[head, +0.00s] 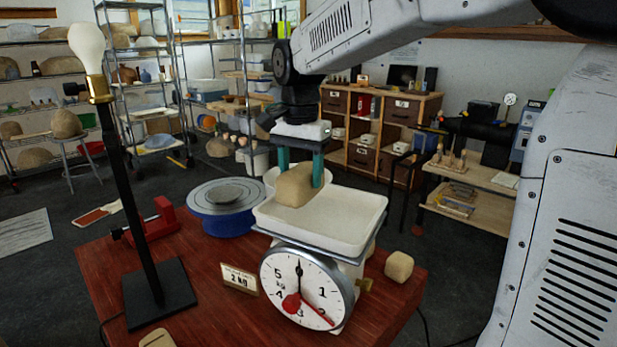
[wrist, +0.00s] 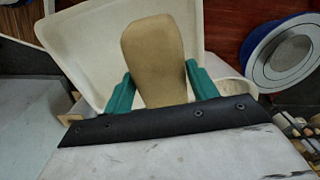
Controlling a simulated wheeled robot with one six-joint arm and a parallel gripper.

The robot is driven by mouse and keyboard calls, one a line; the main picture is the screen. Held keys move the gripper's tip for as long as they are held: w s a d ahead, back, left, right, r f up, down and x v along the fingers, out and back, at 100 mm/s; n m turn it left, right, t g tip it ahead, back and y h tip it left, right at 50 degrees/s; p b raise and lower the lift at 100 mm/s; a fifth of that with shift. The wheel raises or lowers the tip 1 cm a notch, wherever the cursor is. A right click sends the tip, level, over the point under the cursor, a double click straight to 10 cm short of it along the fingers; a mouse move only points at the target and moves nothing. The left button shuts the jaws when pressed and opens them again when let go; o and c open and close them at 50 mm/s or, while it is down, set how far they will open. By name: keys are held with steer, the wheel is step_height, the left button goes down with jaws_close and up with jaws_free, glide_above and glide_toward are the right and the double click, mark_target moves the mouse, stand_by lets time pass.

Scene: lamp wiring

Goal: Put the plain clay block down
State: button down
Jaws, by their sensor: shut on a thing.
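My gripper (head: 298,172) is shut on the plain clay block (head: 295,186), a tan rounded block, with one green finger on each side of it. The block is over the left part of the white scale pan (head: 345,222). I cannot tell whether its underside touches the pan. In the wrist view the block (wrist: 153,55) sits between the green fingers, with the white pan (wrist: 85,50) behind it. The dial scale (head: 307,287) stands on the red table, and its black needle points near the top of the dial.
A second small clay block (head: 399,266) lies right of the scale. A card reading 2 kg (head: 239,278) stands left of the dial. A lamp stand with a bulb (head: 88,48), a red tool (head: 152,226) and a blue turntable (head: 228,205) are at the left. The red table (head: 215,315) has bare room in front.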

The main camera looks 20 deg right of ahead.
mark_target(300, 169)
steer(key=shift+w+f, duration=0.15)
steer(key=shift+f, duration=1.55)
steer(key=shift+f, duration=0.2)
steer(key=shift+c, duration=2.2)
jaws_free()
step_height(300, 169, up, 12)
steer(key=shift+f, duration=0.25)
steer(key=shift+r, duration=0.4)
steer(key=s+d+f+n, duration=0.1)
steer(key=s+f+n, duration=0.2)
steer(key=s, duration=0.6)
steer(key=s+d+f+n+t, duration=0.1)
steer(key=s+f+n, duration=0.3)
steer(key=s, duration=0.5)
steer(key=s+d+f+n, duration=0.1)
steer(key=s+f+n, duration=0.2)
steer(key=s+f, duration=0.4)
steer(key=s, duration=0.3)
steer(key=shift+f+n, duration=0.3)
